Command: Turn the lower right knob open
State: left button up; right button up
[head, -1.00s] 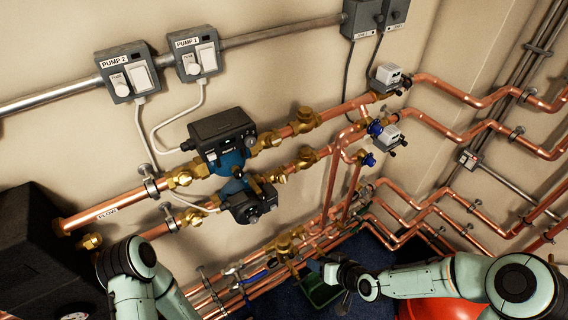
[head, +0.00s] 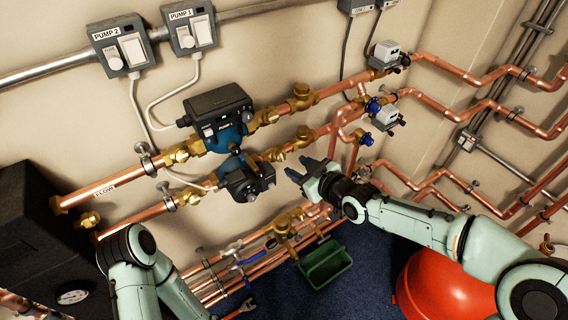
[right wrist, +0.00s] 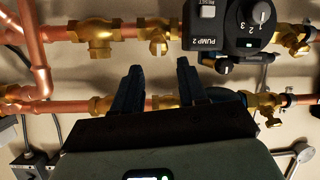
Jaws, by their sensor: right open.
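The lower right knob is a small brass valve handle (head: 276,155) on the lower copper pipe, just right of the lower pump (head: 246,180). In the right wrist view, where the scene looks upside down, this knob (right wrist: 158,46) is at the upper middle, left of the PUMP 2 housing (right wrist: 250,28). My right gripper (head: 295,167) is open and empty, with its dark fingers pointing at the knob from the right. In the right wrist view, the gap between the fingertips (right wrist: 160,67) lines up with the knob, apart in the picture. My left gripper is not visible.
The upper pump (head: 220,115) and its brass valves are close above. A brass fitting (head: 305,136) sits right of the knob. Vertical copper pipes (head: 333,148) stand behind my right gripper. A green bin (head: 326,266) and a red round object (head: 440,285) are below.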

aim_at(282, 158)
jog(key=x, duration=0.7)
jog(key=shift+w+a+f, duration=0.1)
jog(key=shift+w, duration=0.3)
jog(key=c, duration=0.8)
